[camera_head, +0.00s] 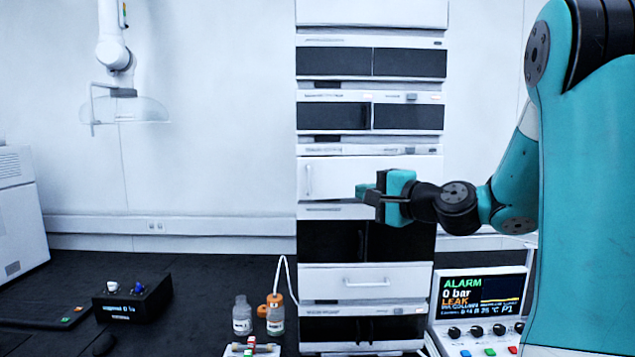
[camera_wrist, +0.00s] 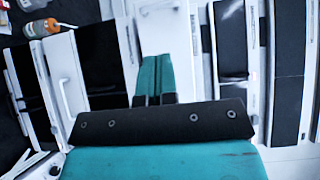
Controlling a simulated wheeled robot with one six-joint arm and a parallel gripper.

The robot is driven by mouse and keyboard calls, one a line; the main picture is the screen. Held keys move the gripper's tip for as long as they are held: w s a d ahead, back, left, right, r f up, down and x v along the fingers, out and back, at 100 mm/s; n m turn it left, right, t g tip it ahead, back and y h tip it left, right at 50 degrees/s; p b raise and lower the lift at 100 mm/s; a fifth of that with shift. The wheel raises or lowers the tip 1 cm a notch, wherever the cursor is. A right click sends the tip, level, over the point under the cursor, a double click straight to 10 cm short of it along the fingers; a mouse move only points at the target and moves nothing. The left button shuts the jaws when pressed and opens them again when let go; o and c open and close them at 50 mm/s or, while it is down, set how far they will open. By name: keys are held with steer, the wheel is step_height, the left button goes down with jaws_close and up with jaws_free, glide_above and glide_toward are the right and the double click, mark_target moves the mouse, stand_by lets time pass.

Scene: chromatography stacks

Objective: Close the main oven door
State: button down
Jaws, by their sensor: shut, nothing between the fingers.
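The white oven door (camera_head: 335,173), with a small upright handle near its left edge, is in the middle of the instrument stack in the head view. It looks nearly flush with the stack; I cannot tell whether it is fully shut. My gripper (camera_head: 366,191) is in front of the door's lower right part and hides some of it. In the wrist view the door (camera_wrist: 168,32) lies beyond my closed teal fingers (camera_wrist: 153,76). My gripper is shut and empty; contact with the door cannot be made out.
Below are black double doors (camera_head: 331,241) and a white drawer (camera_head: 365,282) with a bar handle. Bottles (camera_head: 242,316) stand on the dark bench left of the stack. A control panel with an alarm screen (camera_head: 481,294) is at lower right. The space left of the stack is open.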

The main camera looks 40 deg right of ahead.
mark_target(310, 181)
steer(key=w+p, duration=0.2)
steer(key=w, duration=0.2)
steer(key=w+a+p, duration=0.1)
steer(key=w+p, duration=0.2)
steer(key=w, duration=0.1)
steer(key=w+a+p, duration=0.1)
steer(key=w+p, duration=0.1)
steer(key=w, duration=0.2)
steer(key=shift+w+a, duration=0.1)
steer(key=shift+w, duration=0.3)
steer(key=shift+w+f, duration=0.1)
steer(key=shift+w, duration=0.2)
